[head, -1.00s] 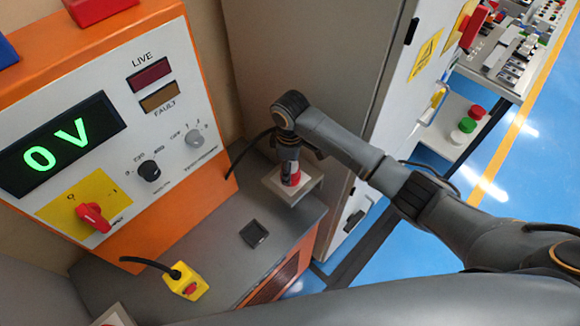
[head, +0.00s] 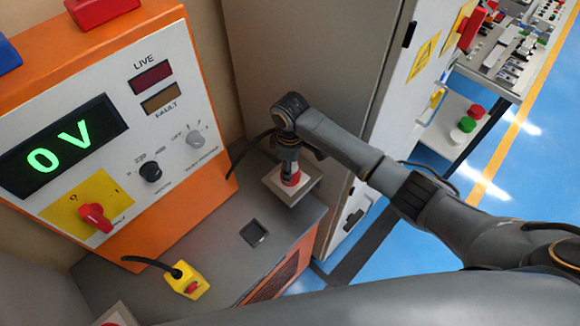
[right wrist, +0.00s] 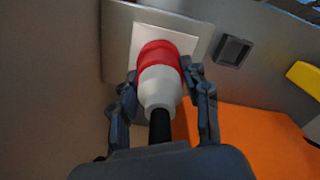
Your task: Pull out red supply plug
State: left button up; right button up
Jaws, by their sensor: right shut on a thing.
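The red supply plug (right wrist: 158,75) has a red front, a white rear body and a black cable. In the right wrist view its red end meets the pale socket plate (right wrist: 190,42); I cannot tell how deep it sits. My right gripper (right wrist: 160,88) is shut on the plug, one finger on each side. In the head view my right gripper (head: 289,160) points down over the red plug (head: 291,179) at the pale socket box (head: 272,183), and its body hides most of the plug. My left gripper is not in view.
An orange-framed panel (head: 150,110) with a green "0 V" display (head: 62,147) and red switch (head: 95,217) stands at left. A yellow box with a red button (head: 187,281) and a dark square socket (head: 254,232) are on the grey top. A grey cabinet (head: 300,60) stands close behind my right arm.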

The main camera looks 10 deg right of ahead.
jog(key=shift+w+r, duration=0.1)
jog(key=shift+r, duration=0.15)
jog(key=shift+r, duration=0.8)
jog(key=shift+r, duration=0.3)
jog(key=shift+r, duration=0.35)
jog(key=shift+r, duration=2.5)
